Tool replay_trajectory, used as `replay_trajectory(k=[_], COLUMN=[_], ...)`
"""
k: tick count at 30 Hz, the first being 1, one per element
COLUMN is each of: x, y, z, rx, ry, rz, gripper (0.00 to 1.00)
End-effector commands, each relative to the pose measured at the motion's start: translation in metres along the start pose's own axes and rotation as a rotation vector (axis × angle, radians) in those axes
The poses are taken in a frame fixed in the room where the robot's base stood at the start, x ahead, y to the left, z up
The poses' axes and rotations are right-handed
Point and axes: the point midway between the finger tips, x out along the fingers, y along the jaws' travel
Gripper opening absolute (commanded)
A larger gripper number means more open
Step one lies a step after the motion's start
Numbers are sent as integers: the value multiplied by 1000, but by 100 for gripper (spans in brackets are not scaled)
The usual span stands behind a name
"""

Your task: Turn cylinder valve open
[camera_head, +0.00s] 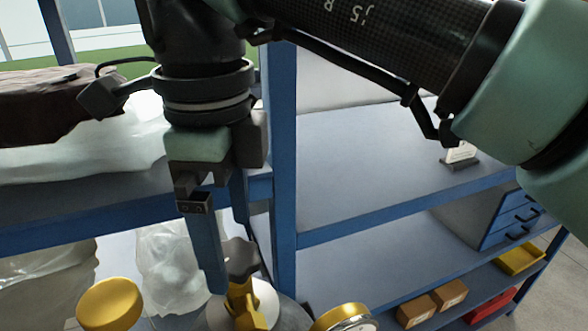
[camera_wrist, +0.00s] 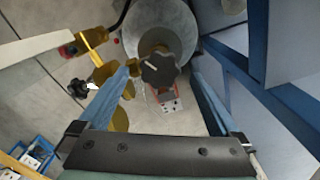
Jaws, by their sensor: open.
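The cylinder valve's dark lobed knob (camera_head: 241,257) sits on a brass valve body (camera_head: 246,305) on top of a grey cylinder (camera_head: 288,316). My gripper (camera_head: 229,264) is open and points down over the valve. In the head view one blue finger passes in front of the knob's left side. In the wrist view the knob (camera_wrist: 160,69) appears between the two spread fingertips (camera_wrist: 164,72), closer to the left one. The cylinder (camera_wrist: 172,22) shows behind it. I cannot tell whether either finger touches the knob.
Brass-rimmed gauges (camera_head: 110,304) (camera_head: 343,318) flank the valve. A blue shelf rack (camera_head: 284,170) stands close behind, with plastic-wrapped bags (camera_head: 172,265) at left and cardboard boxes (camera_head: 448,294) lower right. A second small black knob (camera_wrist: 78,88) lies left in the wrist view.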

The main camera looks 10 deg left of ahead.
Motion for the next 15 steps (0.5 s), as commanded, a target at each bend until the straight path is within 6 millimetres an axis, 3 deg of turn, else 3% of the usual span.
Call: replay_trajectory(k=[1,3,15], x=[-16,-29,-94], y=[0,0,0], z=[0,0,0], rx=[0,0,-1], ry=[0,0,0], rz=[-1,-1,-1], gripper=[99,99,99])
